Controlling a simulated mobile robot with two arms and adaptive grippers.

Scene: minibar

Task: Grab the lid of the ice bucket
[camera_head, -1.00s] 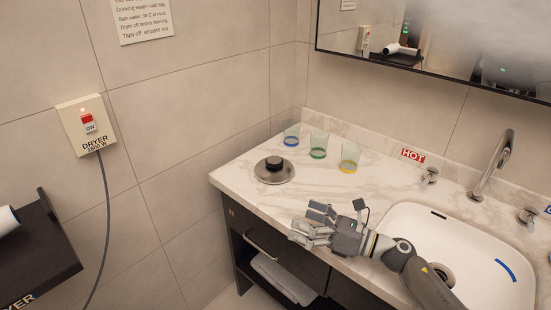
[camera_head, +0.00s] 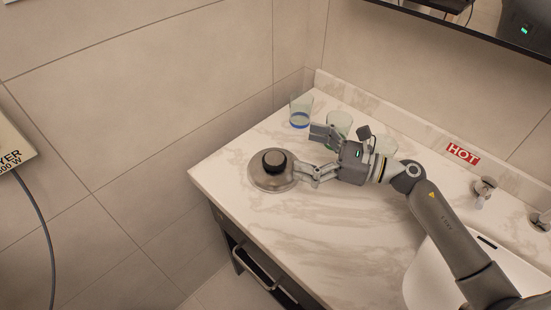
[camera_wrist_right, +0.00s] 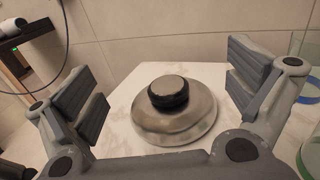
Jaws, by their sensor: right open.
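The ice bucket lid (camera_head: 262,181) is a round grey metal disc with a black knob (camera_head: 274,161) on top. It lies on the marble counter near its left end, and no bucket shows under it. My right gripper (camera_head: 310,153) is open just to the right of the lid in the head view. In the right wrist view the lid (camera_wrist_right: 160,125) and its knob (camera_wrist_right: 168,92) sit centred between the spread fingers of my right gripper (camera_wrist_right: 172,90), with gaps on both sides. My left gripper is not in view.
A blue-banded glass (camera_head: 300,110) stands behind the lid. Two more glasses are partly hidden behind my right gripper, one of them clear (camera_head: 340,122). The sink (camera_head: 425,285) and a tap handle (camera_head: 483,188) are at right. The marble counter (camera_head: 290,240) is clear in front.

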